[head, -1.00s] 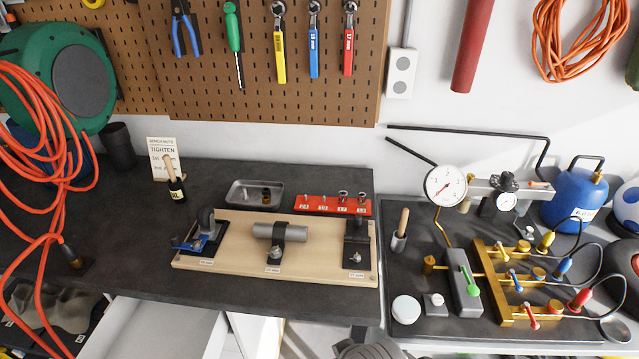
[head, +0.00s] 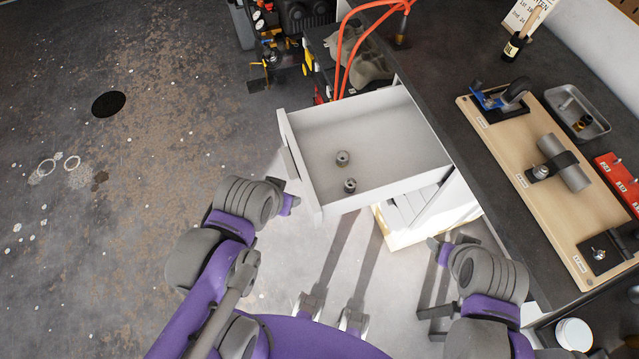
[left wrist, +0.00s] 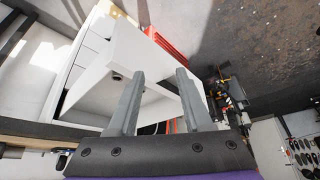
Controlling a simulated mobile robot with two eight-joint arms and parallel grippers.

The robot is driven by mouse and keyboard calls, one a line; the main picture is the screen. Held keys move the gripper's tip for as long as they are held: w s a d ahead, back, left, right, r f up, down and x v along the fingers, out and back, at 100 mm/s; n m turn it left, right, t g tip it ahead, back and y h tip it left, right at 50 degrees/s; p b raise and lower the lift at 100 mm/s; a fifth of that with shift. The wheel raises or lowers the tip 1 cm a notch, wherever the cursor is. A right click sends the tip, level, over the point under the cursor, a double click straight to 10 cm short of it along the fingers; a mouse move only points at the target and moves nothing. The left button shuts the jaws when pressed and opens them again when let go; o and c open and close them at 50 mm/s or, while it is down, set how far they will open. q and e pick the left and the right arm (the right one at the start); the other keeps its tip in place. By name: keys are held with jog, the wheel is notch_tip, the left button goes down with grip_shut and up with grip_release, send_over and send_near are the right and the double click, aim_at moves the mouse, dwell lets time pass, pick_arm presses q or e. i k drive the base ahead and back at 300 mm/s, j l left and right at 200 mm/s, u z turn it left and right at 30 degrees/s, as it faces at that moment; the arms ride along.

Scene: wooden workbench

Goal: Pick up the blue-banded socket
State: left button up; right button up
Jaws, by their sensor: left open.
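Two small metal sockets stand apart on the floor of the open white drawer (head: 385,135): a rear socket (head: 342,158) and a front socket (head: 350,185). They are too small for me to tell a blue band on either. My left gripper's two fingers (left wrist: 160,77) are spread and empty in the left wrist view, with the drawer beyond them.
On the bench, a wooden board (head: 530,165) carries clamped parts. A metal tray (head: 603,128) holds small parts beside a red socket rack (head: 612,180). An orange hose (head: 348,55) hangs past the drawer's far corner. The floor to the left is largely clear.

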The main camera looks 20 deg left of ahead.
aim_at(350, 184)
jog(key=u, duration=0.25)
jog(key=z, duration=1.85)
jog(key=k+j+u, duration=0.15)
jog(key=u, duration=0.15)
jog(key=k+j+u, duration=0.1)
jog(key=j+u, duration=0.15)
jog(key=j, duration=0.15)
jog(key=k+j+u, duration=0.1)
jog(key=j+u, duration=0.2)
